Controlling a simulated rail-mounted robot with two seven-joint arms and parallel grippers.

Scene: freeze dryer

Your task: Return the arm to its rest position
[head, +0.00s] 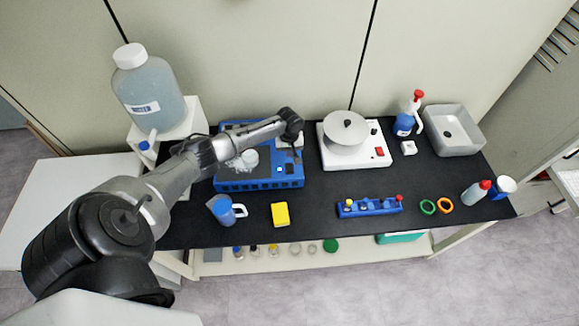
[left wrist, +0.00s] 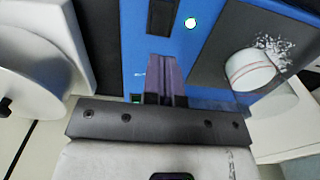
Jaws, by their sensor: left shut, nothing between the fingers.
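My left arm reaches in from the lower left in the head view, across the blue freeze dryer (head: 262,184). My left gripper (head: 297,154) is over the right part of the dryer, near its back. In the left wrist view the gripper (left wrist: 166,74) has its two dark fingers together with nothing between them. The blue dryer panel (left wrist: 205,50) lies beyond the fingertips; I cannot tell whether they touch it. A white round container (left wrist: 250,68) with white flakes around it is on the dryer's grey surface, to the right of the fingers. My right gripper is out of view.
A white device with a round plate (head: 345,131) stands right of the dryer. A large bottle (head: 147,95) is on a white stand behind my arm. The black bench (head: 320,188) has some free room.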

